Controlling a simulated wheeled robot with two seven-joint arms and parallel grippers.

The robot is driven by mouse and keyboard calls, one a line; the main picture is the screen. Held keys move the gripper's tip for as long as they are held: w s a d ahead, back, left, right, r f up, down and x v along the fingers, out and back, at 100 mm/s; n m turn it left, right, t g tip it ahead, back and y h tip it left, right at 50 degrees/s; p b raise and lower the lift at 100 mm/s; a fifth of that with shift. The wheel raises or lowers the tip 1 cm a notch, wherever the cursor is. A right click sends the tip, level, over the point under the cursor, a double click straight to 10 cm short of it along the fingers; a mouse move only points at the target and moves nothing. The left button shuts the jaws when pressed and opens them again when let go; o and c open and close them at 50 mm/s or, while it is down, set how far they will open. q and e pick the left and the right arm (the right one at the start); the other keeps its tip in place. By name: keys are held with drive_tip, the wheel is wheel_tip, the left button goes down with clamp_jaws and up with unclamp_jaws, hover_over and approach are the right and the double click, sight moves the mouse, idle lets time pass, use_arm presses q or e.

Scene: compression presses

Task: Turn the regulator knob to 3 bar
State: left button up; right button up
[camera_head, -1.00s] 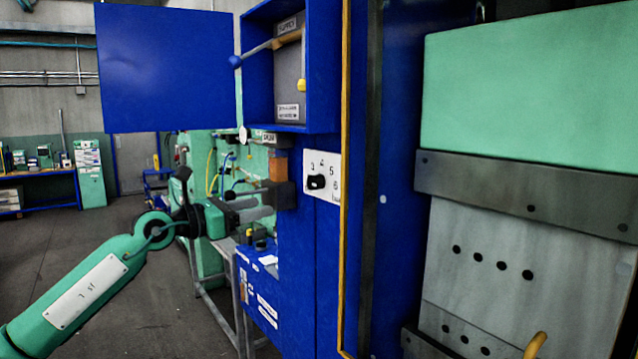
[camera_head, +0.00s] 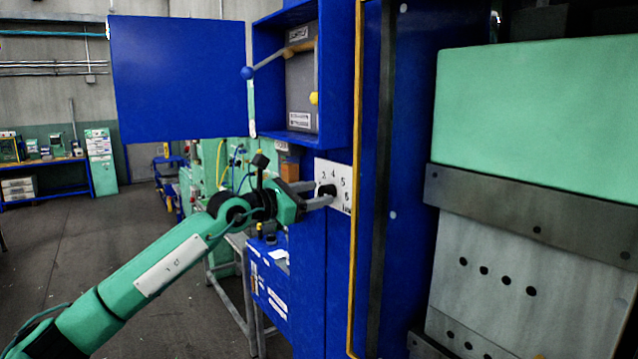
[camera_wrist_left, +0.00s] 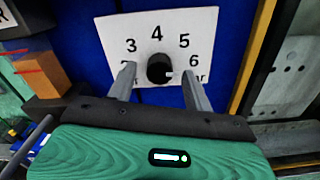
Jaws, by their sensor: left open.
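The regulator knob (camera_head: 327,190) is black and round, on a white dial plate (camera_head: 345,183) fixed to the blue press cabinet. In the left wrist view the knob (camera_wrist_left: 159,68) sits in the middle of the plate (camera_wrist_left: 196,24), with numbers 3, 4, 5 and 6 legible. A small light mark on the knob is at its lower right, toward the 6 side. My left gripper (camera_head: 325,194) is open, its fingers at the dial. In the left wrist view the fingers of my gripper (camera_wrist_left: 158,80) stand on either side of the knob with gaps. My right gripper is not seen.
An open blue box (camera_head: 342,75) with a lever (camera_head: 268,62) ending in a blue ball is above the dial. Its blue door (camera_head: 180,80) swings out left, above my arm. A yellow pipe (camera_head: 355,250) runs vertically right of the dial. An orange block (camera_wrist_left: 41,72) is left of the plate.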

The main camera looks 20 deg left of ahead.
use_arm(q)
drive_tip(key=shift+w+d, duration=0.45)
drive_tip(key=shift+w, duration=0.1)
drive_tip(key=shift+c, duration=0.4)
drive_tip(key=c, duration=0.9)
